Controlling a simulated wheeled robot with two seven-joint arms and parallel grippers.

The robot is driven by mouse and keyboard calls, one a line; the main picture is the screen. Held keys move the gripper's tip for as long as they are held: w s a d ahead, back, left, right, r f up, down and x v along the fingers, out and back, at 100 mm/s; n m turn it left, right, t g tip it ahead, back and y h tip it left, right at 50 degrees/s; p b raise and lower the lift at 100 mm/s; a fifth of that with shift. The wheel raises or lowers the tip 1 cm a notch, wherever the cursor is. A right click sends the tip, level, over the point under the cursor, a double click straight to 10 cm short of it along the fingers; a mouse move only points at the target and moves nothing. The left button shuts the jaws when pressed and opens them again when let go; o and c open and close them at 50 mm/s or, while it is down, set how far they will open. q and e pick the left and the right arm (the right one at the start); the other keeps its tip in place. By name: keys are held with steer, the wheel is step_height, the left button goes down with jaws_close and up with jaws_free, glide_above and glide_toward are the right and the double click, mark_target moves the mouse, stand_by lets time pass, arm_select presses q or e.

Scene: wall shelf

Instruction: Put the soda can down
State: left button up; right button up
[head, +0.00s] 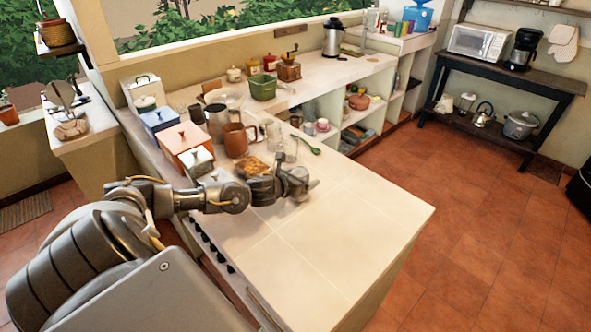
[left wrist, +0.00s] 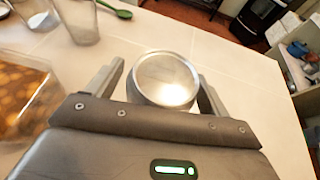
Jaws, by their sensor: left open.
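The soda can (left wrist: 165,78) shows in the left wrist view as a round, silvery metal top. It is between the two fingers of my left gripper (left wrist: 158,92), which are open with one on either side of it. I cannot tell whether a finger touches it. In the head view my left gripper (head: 298,182) is low over the white tiled counter (head: 335,235); the can is not clearly distinguishable there. My right gripper is not in view.
Clear glasses (head: 283,148) and a green spoon (head: 308,145) are just beyond the gripper. A clear container with brown contents (left wrist: 22,95) is close on the left. A brown mug (head: 236,140) and boxes stand behind. The near right counter is bare, ending at an edge.

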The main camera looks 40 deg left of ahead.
arm_select(q)
steer(key=b+v, duration=0.3)
steer(key=v, duration=0.9)
steer(key=shift+b, duration=0.4)
